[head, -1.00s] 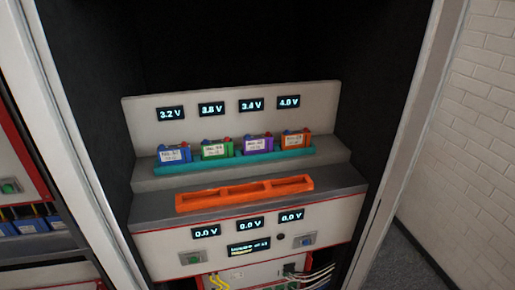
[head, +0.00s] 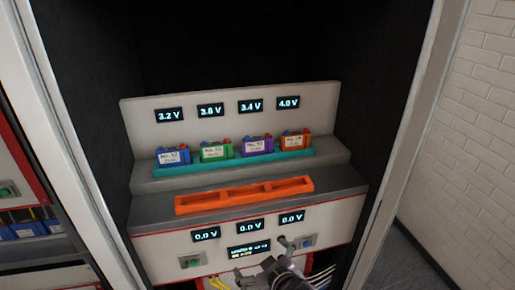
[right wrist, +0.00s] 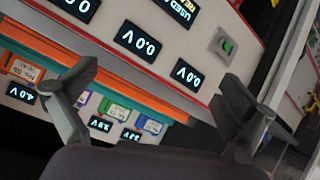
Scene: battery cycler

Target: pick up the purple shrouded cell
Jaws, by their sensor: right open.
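The purple shrouded cell (head: 257,146) stands upright, third from the left in a row of cells on the upper step, under the 3.4 V display. In the right wrist view, which is upside down, a strip of the purple cell (right wrist: 84,98) shows beside my finger. My right gripper (head: 287,258) is at the bottom of the head view, in front of the lower panel, below and well apart from the purple cell. Its two fingers are spread and empty in the right wrist view (right wrist: 160,78). My left gripper is not in view.
A blue cell (head: 173,155), a green cell (head: 215,151) and an orange cell (head: 296,140) share the teal rack (head: 220,164). An empty orange tray (head: 245,197) lies on the lower step. Cabinet side walls and frame (head: 405,150) flank the bay.

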